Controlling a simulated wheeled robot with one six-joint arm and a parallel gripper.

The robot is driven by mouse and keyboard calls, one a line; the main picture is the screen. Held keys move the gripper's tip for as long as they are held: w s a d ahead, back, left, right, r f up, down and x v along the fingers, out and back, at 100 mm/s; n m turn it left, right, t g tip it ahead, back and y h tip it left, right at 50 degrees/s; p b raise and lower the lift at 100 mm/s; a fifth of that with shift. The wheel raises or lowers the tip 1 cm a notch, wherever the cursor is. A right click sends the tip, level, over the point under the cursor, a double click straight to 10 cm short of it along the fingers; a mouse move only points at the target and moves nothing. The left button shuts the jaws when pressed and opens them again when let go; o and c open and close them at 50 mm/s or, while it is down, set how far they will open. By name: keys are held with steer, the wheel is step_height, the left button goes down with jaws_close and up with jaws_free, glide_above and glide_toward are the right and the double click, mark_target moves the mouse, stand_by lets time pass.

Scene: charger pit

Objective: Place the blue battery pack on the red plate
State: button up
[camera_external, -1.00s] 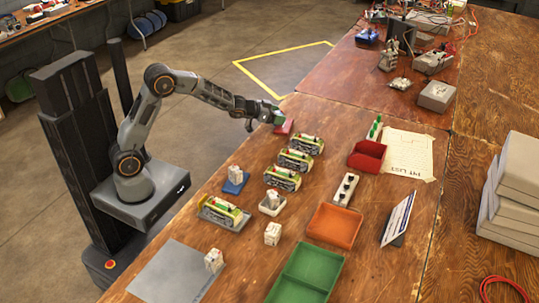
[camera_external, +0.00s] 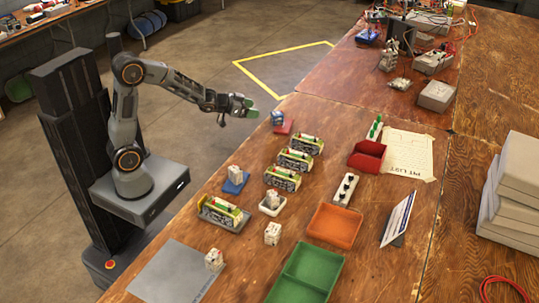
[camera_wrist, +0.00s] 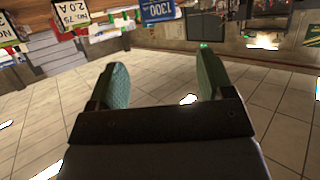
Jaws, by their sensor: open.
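The blue battery pack (camera_external: 278,118) has a light top part and stands upright on the red plate (camera_external: 284,128), near the table's far left edge. My gripper (camera_external: 250,108) is open and empty, raised to the left of the pack and apart from it. In the wrist view its two green fingers (camera_wrist: 160,68) are spread with only floor and background between them.
Several green-and-yellow chargers (camera_external: 295,158) stand near the plate. A white pack stands on a blue plate (camera_external: 236,182). A red bin (camera_external: 367,157), an orange tray (camera_external: 334,226) and a green tray (camera_external: 304,276) lie to the right and front. Open floor lies left of the table.

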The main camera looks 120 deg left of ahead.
steer(key=w+d+m+g+h, duration=0.1)
steer(key=w+d+m+h, duration=0.15)
steer(key=d, duration=0.85)
steer(key=w+d+m+g+h, duration=0.15)
steer(key=w+d, duration=0.25)
steer(key=d, duration=0.6)
steer(key=s+d+m+g+h, duration=0.2)
steer(key=s+d, duration=0.3)
steer(key=d, duration=0.5)
steer(key=s+d+m+g+h, duration=0.2)
steer(key=s+d, duration=0.3)
steer(key=d, duration=0.6)
steer(key=shift+d+f+m+h, duration=0.2)
steer(key=shift+f+m+h, duration=0.35)
steer(key=shift+h, duration=0.25)
steer(key=shift+r, duration=0.1)
